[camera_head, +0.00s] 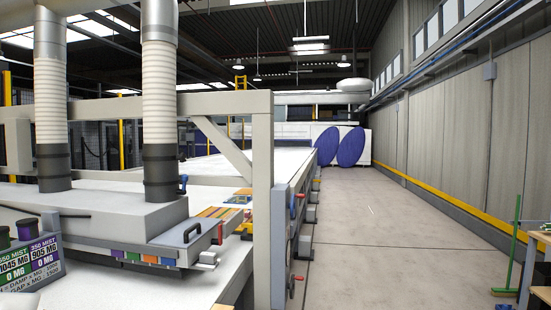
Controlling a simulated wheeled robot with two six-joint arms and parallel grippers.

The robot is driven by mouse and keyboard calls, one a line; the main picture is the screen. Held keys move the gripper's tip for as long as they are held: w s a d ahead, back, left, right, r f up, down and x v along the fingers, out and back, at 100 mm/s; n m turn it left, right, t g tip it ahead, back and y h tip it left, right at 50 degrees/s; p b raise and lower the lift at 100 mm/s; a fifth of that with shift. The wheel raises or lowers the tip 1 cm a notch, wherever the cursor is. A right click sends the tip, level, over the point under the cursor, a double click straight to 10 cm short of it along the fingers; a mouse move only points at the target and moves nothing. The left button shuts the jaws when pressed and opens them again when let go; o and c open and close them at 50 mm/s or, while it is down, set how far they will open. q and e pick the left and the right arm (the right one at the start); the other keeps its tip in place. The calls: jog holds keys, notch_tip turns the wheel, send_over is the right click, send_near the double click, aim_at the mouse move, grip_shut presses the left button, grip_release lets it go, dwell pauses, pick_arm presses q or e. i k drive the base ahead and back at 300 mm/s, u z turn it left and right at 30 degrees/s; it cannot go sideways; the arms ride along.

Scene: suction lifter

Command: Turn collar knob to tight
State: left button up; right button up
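A suction lifter with two white ribbed hoses stands at the left. Its flat grey head (110,218) lies over the white bed. The near hose (159,95) ends in a dark collar (160,172) on the head. A small blue knob (183,184) shows at the right side of this collar; its setting is too small to read. The far hose (49,95) has a similar dark collar (53,167). Neither of my grippers can be made out. A pale rounded shape at the lower left corner is cut off and unclear.
A grey post (262,200) and beam frame stand right of the lifter. A printed sign (32,260) with two canisters is at lower left. Red and blue handles line the machine's side. The floor (385,240) is clear; a green broom (508,250) and bench stand far right.

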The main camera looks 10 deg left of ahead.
aim_at(181, 157)
jog(key=z, duration=0.65)
jog(key=i, duration=3.15)
jog(key=u, duration=2.3)
